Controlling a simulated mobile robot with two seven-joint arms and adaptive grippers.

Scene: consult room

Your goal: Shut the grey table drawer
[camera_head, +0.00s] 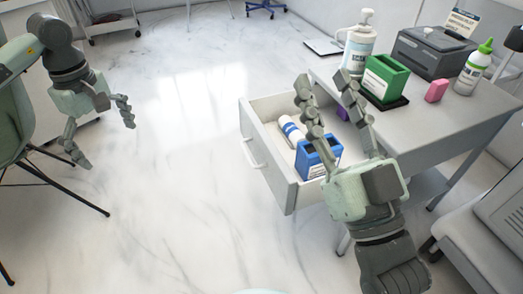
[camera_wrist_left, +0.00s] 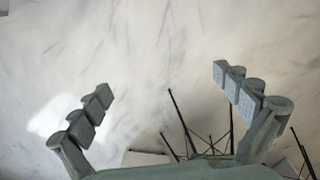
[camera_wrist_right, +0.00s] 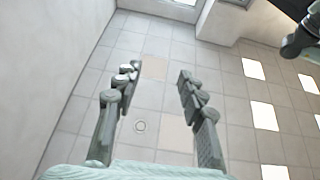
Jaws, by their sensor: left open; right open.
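The grey table drawer (camera_head: 264,170) is pulled out to the left from under the grey table (camera_head: 440,120). Its front with a white handle (camera_head: 252,155) faces left. Inside it lie a white bottle (camera_head: 291,131), a blue box (camera_head: 318,158) and a purple thing (camera_head: 342,114). My right gripper (camera_head: 326,84) is open and empty, and appears in front of the drawer's right part and the table's edge, hiding some of both. In the right wrist view its fingers (camera_wrist_right: 155,85) are spread with nothing between. My left gripper (camera_head: 100,130) is open and empty, far left of the drawer.
On the table stand a pump bottle (camera_head: 359,48), a green box (camera_head: 385,80), a pink block (camera_head: 436,91), a green-capped bottle (camera_head: 473,70) and a dark printer-like box (camera_head: 428,52). A chair (camera_head: 14,115) is at left. The marble floor left of the drawer is clear.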

